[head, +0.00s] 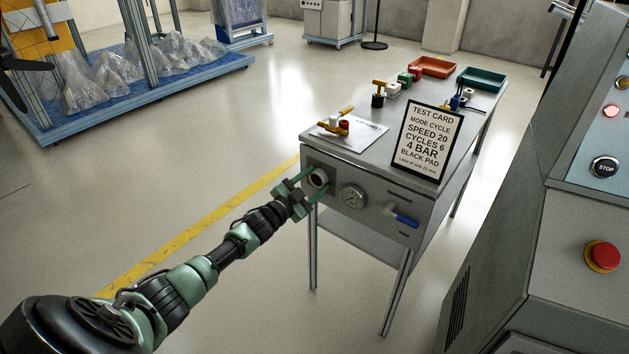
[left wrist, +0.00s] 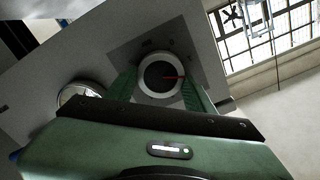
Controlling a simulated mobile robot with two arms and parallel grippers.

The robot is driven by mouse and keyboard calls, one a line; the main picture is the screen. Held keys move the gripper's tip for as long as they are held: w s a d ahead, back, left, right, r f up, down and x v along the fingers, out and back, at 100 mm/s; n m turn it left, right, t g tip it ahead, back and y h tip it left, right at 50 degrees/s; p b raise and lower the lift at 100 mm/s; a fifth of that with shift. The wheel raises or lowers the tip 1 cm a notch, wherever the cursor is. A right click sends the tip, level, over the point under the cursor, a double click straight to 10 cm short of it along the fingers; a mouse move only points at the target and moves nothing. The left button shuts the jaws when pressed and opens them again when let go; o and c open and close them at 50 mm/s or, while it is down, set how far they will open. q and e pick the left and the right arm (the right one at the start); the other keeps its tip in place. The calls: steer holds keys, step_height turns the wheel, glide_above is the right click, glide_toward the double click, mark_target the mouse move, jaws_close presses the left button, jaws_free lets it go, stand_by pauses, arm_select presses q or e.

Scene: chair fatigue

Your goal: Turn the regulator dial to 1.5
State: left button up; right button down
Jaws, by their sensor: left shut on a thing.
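The regulator dial (head: 319,178) is a round knob on the front panel of the grey bench, at the panel's left end. In the left wrist view the dial (left wrist: 161,78) shows a dark face, a pale rim and a red pointer toward the right. My left gripper (head: 314,184) is shut on the dial, one green finger on each side of it. The scale marks around the dial are too small to read. A round pressure gauge (head: 353,197) sits just right of the dial; its reading cannot be made out. My right gripper is not in view.
A blue-handled valve (head: 404,217) is right of the gauge. A test card (head: 428,141) stands on the bench top (head: 365,150), with small fittings, a red tray (head: 433,67) and a green tray (head: 482,79) behind. A grey machine with a red button (head: 603,256) stands at the right.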

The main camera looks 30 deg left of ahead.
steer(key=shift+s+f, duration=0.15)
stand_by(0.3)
arm_select(q)
steer(key=o, duration=1.4)
steer(key=shift+c, duration=0.2)
steer(key=shift+s, duration=0.1)
steer(key=shift+s, duration=0.3)
steer(key=s+p, duration=0.1)
steer(key=s, duration=0.6)
steer(key=shift+a+p, duration=0.35)
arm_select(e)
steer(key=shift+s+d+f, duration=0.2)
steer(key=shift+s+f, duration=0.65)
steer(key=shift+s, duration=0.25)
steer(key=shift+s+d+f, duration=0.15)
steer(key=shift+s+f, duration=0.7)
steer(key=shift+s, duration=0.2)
